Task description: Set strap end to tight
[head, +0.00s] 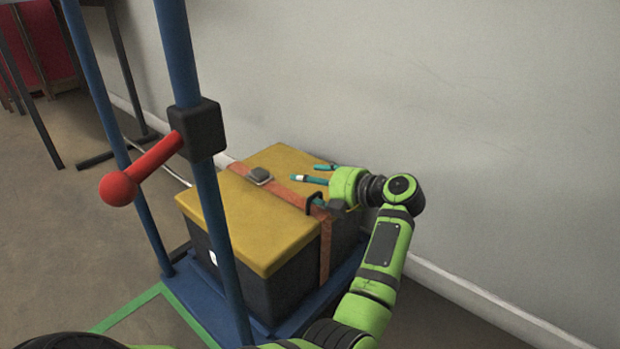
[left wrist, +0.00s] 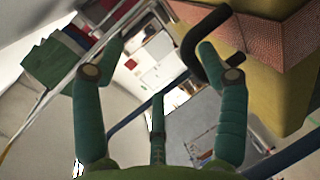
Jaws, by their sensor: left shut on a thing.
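A black crate (head: 280,295) with a yellow lid (head: 265,230) stands on a blue base. An orange strap (head: 285,188) crosses the lid and hangs down the front side. A dark buckle (head: 259,175) sits on it. The strap end carries a black loop handle (head: 314,197) near the lid's right edge. My left gripper (head: 311,187) is at this handle, pointing left. In the left wrist view, the handle (left wrist: 188,50) lies against the right finger of the gripper (left wrist: 160,68), and the strap (left wrist: 275,40) is behind it. Finger contact is partly hidden. My right gripper is out of view.
Blue upright posts (head: 180,60) stand in front of the crate on the left, one bearing a red-knobbed lever (head: 117,188). A plain wall (head: 480,120) closes off the back and right. Green tape (head: 130,310) marks the floor.

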